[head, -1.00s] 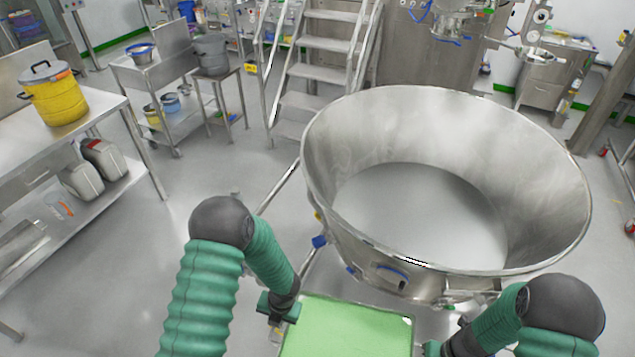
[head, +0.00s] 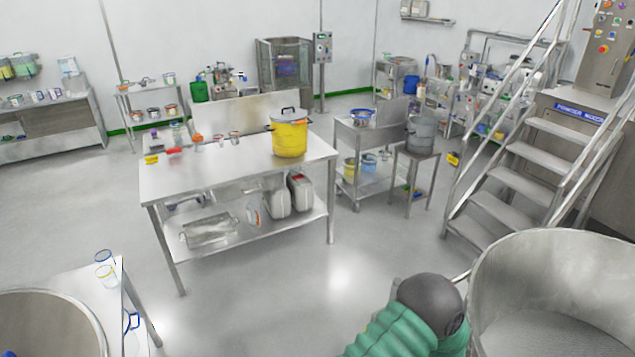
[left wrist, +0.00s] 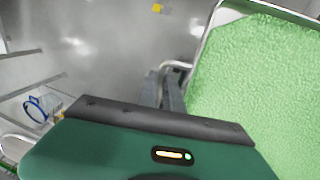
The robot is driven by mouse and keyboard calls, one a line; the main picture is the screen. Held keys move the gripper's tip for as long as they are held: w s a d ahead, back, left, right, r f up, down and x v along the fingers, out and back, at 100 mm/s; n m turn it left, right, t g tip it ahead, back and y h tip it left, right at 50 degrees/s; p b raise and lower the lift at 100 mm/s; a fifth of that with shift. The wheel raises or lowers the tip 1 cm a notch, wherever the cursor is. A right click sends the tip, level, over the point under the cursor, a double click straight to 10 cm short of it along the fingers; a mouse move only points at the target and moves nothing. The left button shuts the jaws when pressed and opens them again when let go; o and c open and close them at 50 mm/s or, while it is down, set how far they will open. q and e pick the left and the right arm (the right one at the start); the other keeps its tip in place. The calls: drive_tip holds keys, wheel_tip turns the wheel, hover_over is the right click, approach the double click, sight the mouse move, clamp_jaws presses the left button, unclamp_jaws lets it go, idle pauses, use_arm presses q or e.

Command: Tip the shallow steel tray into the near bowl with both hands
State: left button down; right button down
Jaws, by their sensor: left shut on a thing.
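The shallow steel tray shows in the left wrist view, with its bare rim (left wrist: 207,40) along the left and a bed of green granules (left wrist: 265,80) inside. My left gripper (left wrist: 172,92) is shut on the tray's handle (left wrist: 178,66) at its left side. In the head view only part of my left arm shows at the bottom; the tray and both grippers are out of that frame. A large steel bowl (head: 550,275) is cut off at the lower right, its visible inside empty. My right gripper is in neither view.
Another round steel vessel (head: 60,325) stands at the lower left, beside a small table (head: 110,300) with beakers. A steel workbench (head: 190,180) carries a yellow pot (head: 289,138). Steel stairs (head: 525,185) rise at the right.

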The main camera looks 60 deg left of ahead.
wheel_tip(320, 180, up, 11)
drive_tip(key=p, duration=1)
drive_tip(key=shift+p, duration=0.35)
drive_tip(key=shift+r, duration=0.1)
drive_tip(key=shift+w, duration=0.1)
